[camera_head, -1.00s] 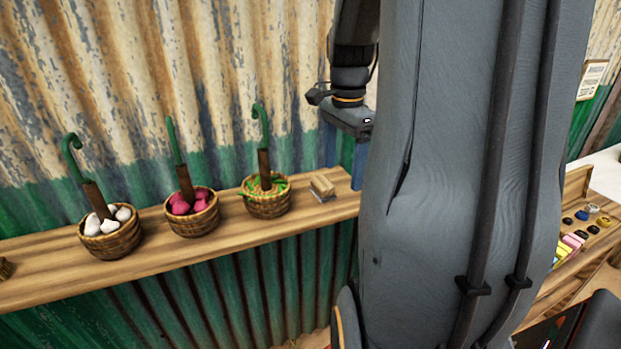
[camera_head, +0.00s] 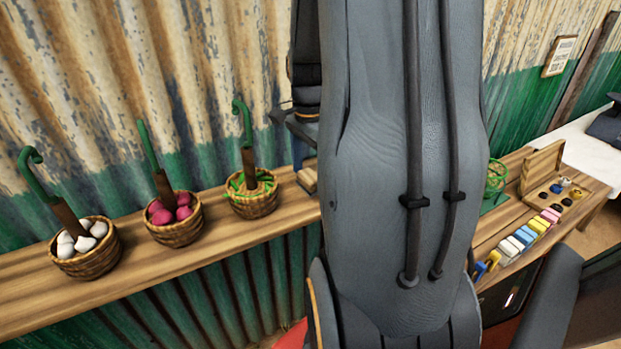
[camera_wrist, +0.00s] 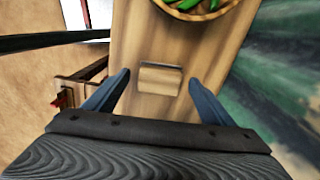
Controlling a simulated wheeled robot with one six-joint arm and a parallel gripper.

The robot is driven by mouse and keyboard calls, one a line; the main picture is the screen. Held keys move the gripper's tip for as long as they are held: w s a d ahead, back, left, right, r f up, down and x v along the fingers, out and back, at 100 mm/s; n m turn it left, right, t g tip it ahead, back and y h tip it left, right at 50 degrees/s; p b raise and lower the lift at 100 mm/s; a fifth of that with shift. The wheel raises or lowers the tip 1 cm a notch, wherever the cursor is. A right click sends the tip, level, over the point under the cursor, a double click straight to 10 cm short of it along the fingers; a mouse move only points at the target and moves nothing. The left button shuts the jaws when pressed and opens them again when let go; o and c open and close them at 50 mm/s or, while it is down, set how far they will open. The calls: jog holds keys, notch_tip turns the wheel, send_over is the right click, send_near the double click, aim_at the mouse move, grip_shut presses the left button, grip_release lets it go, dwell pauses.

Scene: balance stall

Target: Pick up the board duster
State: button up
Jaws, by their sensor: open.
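The board duster (camera_wrist: 160,80) is a small wooden block with a grey edge, lying on the wooden shelf (camera_wrist: 138,30) in the wrist view. My gripper (camera_wrist: 158,82) is open and empty, with its two blue fingers pointing toward the duster, one on each side of it in the picture. I cannot tell the height left between the fingertips and the shelf. In the head view only part of the duster (camera_head: 308,180) shows, at the left edge of my arm, which hides the rest.
A basket of green chillies (camera_head: 252,203) stands close to the duster. Baskets of pink items (camera_head: 176,232) and white items (camera_head: 88,262) stand further left. A corrugated wall (camera_head: 90,120) rises behind the shelf. Coloured blocks (camera_head: 515,245) lie on the right counter.

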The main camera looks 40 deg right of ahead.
aim_at(310, 175)
jog(key=shift+f, duration=0.55)
jog(key=c, duration=1.2)
notch_tip(310, 175, up, 10)
jog(key=shift+r+b, duration=0.1)
jog(key=shift+b, duration=0.8)
jog(key=o, duration=0.5)
jog(key=c, duration=0.4)
jog(key=shift+o, duration=0.2)
jog(key=shift+s, duration=0.15)
